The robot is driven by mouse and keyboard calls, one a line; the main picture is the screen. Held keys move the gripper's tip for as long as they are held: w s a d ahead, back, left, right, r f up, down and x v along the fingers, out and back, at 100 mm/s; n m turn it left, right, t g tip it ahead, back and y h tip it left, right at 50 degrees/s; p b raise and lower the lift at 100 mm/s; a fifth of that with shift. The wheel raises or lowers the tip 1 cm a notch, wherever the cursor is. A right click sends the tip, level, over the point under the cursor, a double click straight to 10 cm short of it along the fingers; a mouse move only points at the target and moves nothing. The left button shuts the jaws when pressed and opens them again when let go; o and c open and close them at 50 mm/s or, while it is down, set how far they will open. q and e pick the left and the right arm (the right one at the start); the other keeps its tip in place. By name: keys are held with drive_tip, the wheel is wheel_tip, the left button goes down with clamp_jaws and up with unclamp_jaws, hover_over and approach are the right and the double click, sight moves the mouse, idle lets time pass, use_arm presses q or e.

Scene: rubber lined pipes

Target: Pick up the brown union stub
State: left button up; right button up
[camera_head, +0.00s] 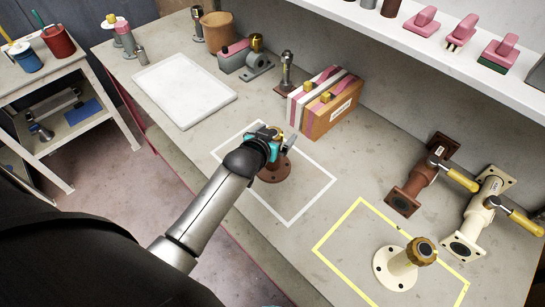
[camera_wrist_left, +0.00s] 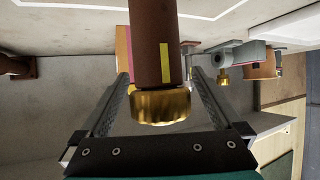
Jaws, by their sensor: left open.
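The brown union stub (camera_head: 274,172) stands upright on its round flange inside the white outline on the bench. My left gripper (camera_head: 284,140) is at its upper part and hides most of the upper pipe in the head view. In the left wrist view, the stub's brown pipe (camera_wrist_left: 152,40), with a yellow mark, and its brass nut (camera_wrist_left: 160,106) lie between the two open fingers of the left gripper (camera_wrist_left: 158,85). Gaps show between the fingers and the pipe. My right gripper is not in view.
A cream stub (camera_head: 398,265) stands in the yellow outline at front right. Brown (camera_head: 420,175) and cream (camera_head: 478,215) valve pipes with yellow handles lie behind it. A striped box (camera_head: 325,103) stands behind the brown stub. A white board (camera_head: 185,90) lies left. A shelf overhangs the back.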

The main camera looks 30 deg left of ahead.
use_arm(q)
drive_tip(key=shift+w+f, duration=0.1)
drive_tip(key=shift+w, duration=0.05)
drive_tip(key=shift+c, duration=0.2)
clamp_jaws()
idle(0.6)
idle(0.3)
